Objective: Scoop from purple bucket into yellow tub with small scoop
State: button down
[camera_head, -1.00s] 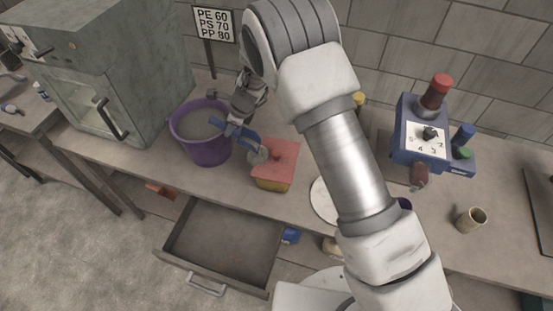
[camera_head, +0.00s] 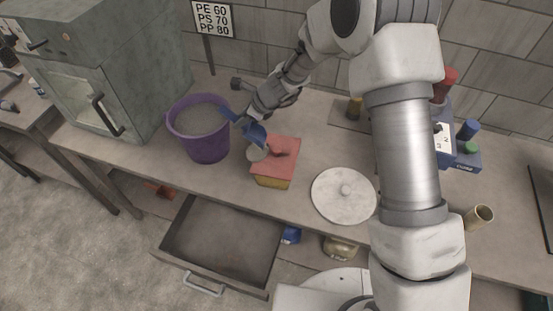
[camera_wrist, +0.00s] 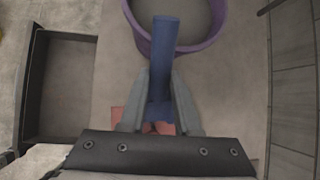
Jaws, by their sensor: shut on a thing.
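The purple bucket (camera_head: 205,148) stands upright on the bench with grey material inside; its rim also shows in the wrist view (camera_wrist: 213,38). The yellow tub (camera_head: 272,183) sits to its right and has a red top (camera_head: 285,147); I cannot tell whether this is a lid. My gripper (camera_head: 246,118) is shut on a blue scoop (camera_head: 256,134), held between the bucket's right rim and the tub. In the wrist view the blue handle (camera_wrist: 163,50) runs between the fingers (camera_wrist: 160,92) and overlaps the bucket rim. The scoop's contents cannot be made out.
A small grey round thing (camera_head: 256,152) is at the tub's left side. A white round lid (camera_head: 343,197) lies to the right. An open empty drawer (camera_head: 222,243) juts out below the bench. A grey oven (camera_head: 110,75) stands left, a sign (camera_head: 212,18) behind.

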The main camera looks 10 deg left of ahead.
jog(key=d+b, duration=0.1)
jog(key=b, duration=0.1)
jog(key=d+y+b, duration=0.1)
jog(key=b, duration=0.2)
jog(key=shift+w+f, duration=0.1)
jog(key=shift+f, duration=0.1)
jog(key=shift+a+r+p, duration=0.2)
jog(key=shift+r+p, duration=0.5)
jog(key=shift+p, duration=0.35)
jog(key=shift+s+a+r+p, duration=0.2)
jog(key=shift+a+p, duration=0.15)
jog(key=shift+p, duration=0.75)
jog(key=a+p, duration=0.1)
jog(key=p, duration=0.1)
jog(key=h+p, duration=0.1)
jog(key=p, duration=0.2)
jog(key=shift+a+f, duration=0.4)
jog(key=shift+w+a+f+h, duration=0.1)
jog(key=shift+a+f+h, duration=0.5)
jog(key=shift+a+f, duration=0.2)
jog(key=shift+a, duration=0.1)
jog(key=a+r+h, duration=0.1)
jog(key=a+h, duration=0.4)
jog(key=a, duration=0.3)
jog(key=shift+a+n+h, duration=0.25)
jog(key=shift+n+h, duration=0.05)
jog(key=shift+h, duration=0.1)
